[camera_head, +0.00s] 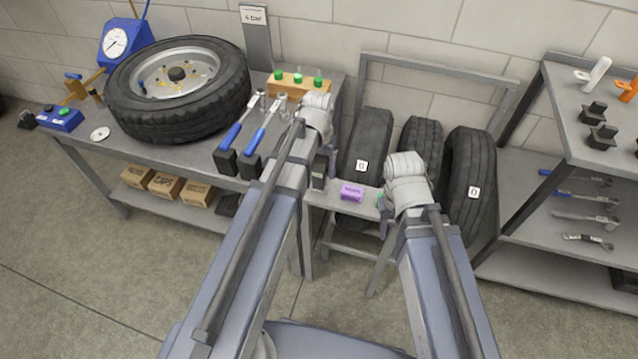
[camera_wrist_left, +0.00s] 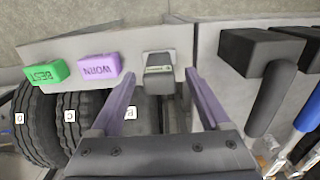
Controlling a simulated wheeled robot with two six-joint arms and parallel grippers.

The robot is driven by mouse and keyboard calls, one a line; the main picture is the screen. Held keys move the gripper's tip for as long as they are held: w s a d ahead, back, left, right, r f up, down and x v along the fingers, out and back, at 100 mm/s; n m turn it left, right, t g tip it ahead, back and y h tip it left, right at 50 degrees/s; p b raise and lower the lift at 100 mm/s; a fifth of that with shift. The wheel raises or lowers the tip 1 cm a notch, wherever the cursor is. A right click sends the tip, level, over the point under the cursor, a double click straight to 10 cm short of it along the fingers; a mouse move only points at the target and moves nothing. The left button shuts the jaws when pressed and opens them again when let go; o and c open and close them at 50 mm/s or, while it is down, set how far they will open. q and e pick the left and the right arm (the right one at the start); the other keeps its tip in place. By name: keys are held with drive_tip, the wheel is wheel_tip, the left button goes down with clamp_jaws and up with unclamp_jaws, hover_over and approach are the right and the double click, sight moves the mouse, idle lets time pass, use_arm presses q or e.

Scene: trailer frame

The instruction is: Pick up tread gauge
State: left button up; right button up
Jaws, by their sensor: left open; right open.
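The tread gauge, seemingly the small dark grey device with a pale label (camera_wrist_left: 158,72), lies on a grey ledge in the left wrist view. My left gripper (camera_wrist_left: 160,88) is open, with one purple-grey finger on each side of the device. I see no clear contact, and the jaws hold nothing. In the head view a dark piece (camera_head: 320,173) beside my left arm is probably the same device, partly hidden. My right arm's wrist shows in the head view, but its jaws are hidden from both views.
A purple WORN block (camera_wrist_left: 98,67) and a green BEST block (camera_wrist_left: 46,73) sit beside the device. Black blocks (camera_wrist_left: 260,50) with blue-handled tools stand on the bench close by. Tires (camera_head: 368,145) stand behind the ledge. A wheel (camera_head: 178,88) lies on the bench.

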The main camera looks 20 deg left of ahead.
sight(319, 180)
use_arm(q)
drive_tip(key=shift+f+b, duration=2.65)
drive_tip(key=shift+r, duration=0.1)
clamp_jaws()
